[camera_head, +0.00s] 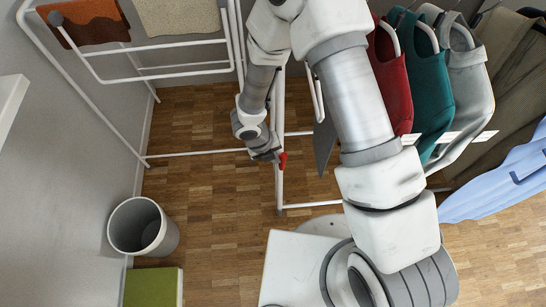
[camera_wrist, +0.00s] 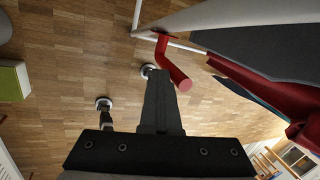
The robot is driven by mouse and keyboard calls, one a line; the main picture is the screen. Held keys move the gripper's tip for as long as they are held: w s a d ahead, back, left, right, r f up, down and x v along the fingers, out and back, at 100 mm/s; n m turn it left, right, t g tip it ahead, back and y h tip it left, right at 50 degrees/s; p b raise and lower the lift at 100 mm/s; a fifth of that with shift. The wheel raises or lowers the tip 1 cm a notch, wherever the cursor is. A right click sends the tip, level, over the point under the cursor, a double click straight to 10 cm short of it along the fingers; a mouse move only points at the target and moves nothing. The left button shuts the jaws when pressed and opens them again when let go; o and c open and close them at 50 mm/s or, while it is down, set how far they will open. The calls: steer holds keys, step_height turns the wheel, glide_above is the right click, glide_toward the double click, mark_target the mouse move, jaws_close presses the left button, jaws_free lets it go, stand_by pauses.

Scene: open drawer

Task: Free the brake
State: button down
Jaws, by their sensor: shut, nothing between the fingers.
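The brake appears to be the red lever (camera_head: 283,160) low on the white clothes rack, just beside the tip of my gripper (camera_head: 273,156). In the wrist view the red lever (camera_wrist: 173,67) is a bent rod hanging from a white bar, its rounded end towards the camera. My gripper (camera_wrist: 160,78) is shut, with its dark fingers together. The fingertips are to the left of the lever's end and look close to it; I cannot tell whether they touch. Nothing shows between the fingers.
The white rack posts (camera_head: 279,130) stand right by my gripper. Red, teal (camera_head: 424,85) and grey garments hang at the right. A grey bin (camera_head: 120,228) and a green box (camera_head: 152,288) stand at the lower left. Wooden floor (camera_head: 205,190) is clear between.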

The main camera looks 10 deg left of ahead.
steer(key=shift+w+d+r+g+y+b, duration=0.1)
steer(key=shift+w+d+g+y+b, duration=0.1)
steer(key=shift+d+y, duration=0.35)
steer(key=shift+w+d+g+y+b, duration=0.1)
steer(key=shift+d+y+b, duration=0.05)
steer(key=shift+d+y, duration=0.4)
steer(key=shift+w+d+f+b, duration=0.15)
steer(key=shift+d+b, duration=0.1)
steer(key=shift+d, duration=0.5)
steer(key=shift+w+d+f+b, duration=0.2)
steer(key=shift+d, duration=0.5)
steer(key=shift+w+d+f+b, duration=0.15)
steer(key=shift+d+b, duration=0.1)
steer(key=shift+d, duration=0.5)
steer(key=shift+r, duration=0.1)
step_height(320, 180, up, 17)
steer(key=s+a+p, duration=0.1)
steer(key=p, duration=1.1)
steer(key=shift+s+a, duration=0.2)
steer(key=shift+s, duration=0.1)
